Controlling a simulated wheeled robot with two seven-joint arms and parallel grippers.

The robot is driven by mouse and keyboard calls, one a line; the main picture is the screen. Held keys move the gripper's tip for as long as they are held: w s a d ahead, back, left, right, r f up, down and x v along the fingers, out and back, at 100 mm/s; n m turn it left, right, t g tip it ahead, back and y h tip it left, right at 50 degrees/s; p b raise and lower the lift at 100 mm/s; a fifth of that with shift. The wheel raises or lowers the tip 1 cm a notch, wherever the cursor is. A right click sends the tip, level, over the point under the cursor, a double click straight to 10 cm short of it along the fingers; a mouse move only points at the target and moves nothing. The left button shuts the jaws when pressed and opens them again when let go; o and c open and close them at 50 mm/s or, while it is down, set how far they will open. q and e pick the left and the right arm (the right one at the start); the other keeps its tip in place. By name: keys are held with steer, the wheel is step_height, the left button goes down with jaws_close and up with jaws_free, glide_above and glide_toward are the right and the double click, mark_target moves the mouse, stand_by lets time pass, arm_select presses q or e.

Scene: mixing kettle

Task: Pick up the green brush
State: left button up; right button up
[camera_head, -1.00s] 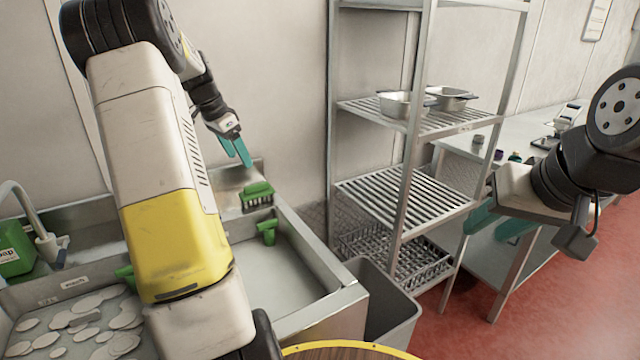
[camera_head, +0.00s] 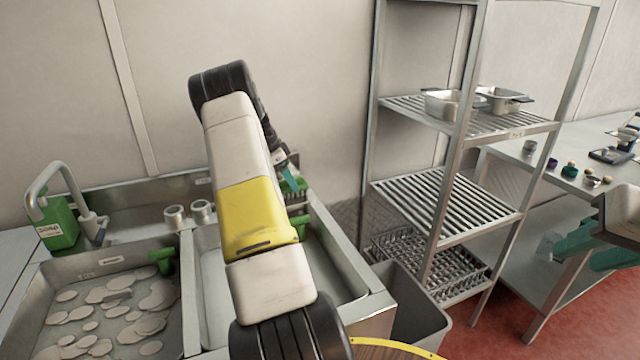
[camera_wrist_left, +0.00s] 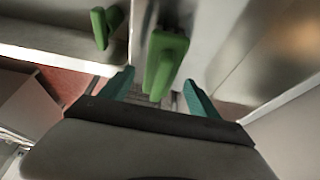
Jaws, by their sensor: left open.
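My left gripper (camera_wrist_left: 158,80) is open, with one teal finger on each side of the brush in that view; contact cannot be told. In the head view only a bit of this gripper (camera_head: 289,166) shows, just above the brush. My right gripper (camera_head: 592,248) is at the right edge, its teal fingers apart and empty.
A second green tool (camera_head: 300,224) is in the right basin, and another (camera_head: 163,261) in the left basin among pale discs. A green bottle (camera_head: 58,224) and tap stand at left. A metal rack (camera_head: 445,210) and grey bin (camera_head: 415,305) stand to the right.

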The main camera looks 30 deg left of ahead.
arm_select(q)
steer(key=shift+w+d+f, duration=0.15)
steer(key=shift+w+f, duration=0.05)
steer(key=shift+f, duration=0.45)
steer(key=shift+c, duration=0.4)
steer(key=c, duration=1.5)
steer(key=shift+o, duration=0.2)
steer(key=shift+r, duration=0.15)
step_height(320, 180, up, 10)
steer(key=shift+f, duration=0.1)
